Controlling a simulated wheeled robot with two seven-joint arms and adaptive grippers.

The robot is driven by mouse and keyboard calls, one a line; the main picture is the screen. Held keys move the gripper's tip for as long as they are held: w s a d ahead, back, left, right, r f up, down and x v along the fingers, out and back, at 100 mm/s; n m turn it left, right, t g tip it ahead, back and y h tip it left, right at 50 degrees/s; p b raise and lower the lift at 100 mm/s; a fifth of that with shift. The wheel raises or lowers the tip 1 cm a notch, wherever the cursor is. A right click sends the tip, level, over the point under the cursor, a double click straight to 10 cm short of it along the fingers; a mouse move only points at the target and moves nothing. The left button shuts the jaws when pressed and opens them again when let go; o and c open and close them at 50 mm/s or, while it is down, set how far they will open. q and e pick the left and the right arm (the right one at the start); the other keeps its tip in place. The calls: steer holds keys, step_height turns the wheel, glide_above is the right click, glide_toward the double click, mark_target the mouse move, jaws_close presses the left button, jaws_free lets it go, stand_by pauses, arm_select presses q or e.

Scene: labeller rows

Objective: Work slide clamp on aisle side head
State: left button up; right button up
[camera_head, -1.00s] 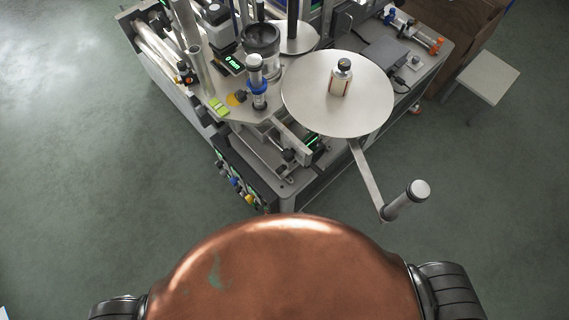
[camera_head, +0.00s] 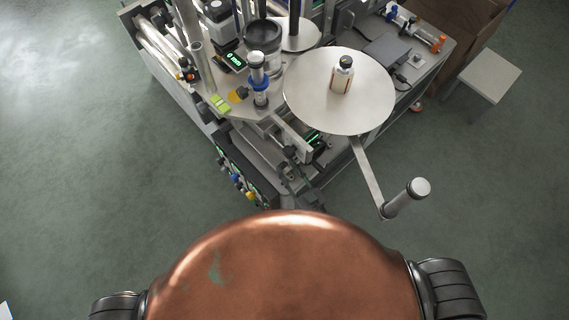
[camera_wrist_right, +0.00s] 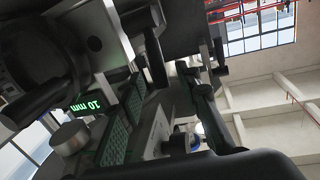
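The aisle side head with its slide (camera_head: 293,137) is at the machine's near corner, below the large round disc (camera_head: 345,112). A small green readout (camera_head: 314,139) sits beside it. My right gripper (camera_head: 294,174) is dark and small at this near corner, close to the slide, partly behind my copper body. It covers the place of the black clamp knob, so contact cannot be made out. The right wrist view is close in on dark machine parts, a silver knob (camera_wrist_right: 70,138) and a green readout (camera_wrist_right: 86,104) showing 10 mm upside down. My left gripper is out of view.
A labelled bottle (camera_head: 342,75) stands on the disc. A crank-like arm with a silver roller (camera_head: 407,197) juts out to the right. A post with a blue collar (camera_head: 259,82) rises left of the disc. Open green floor lies on both sides.

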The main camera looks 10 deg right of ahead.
steer(key=shift+x, duration=1.25)
jaws_close()
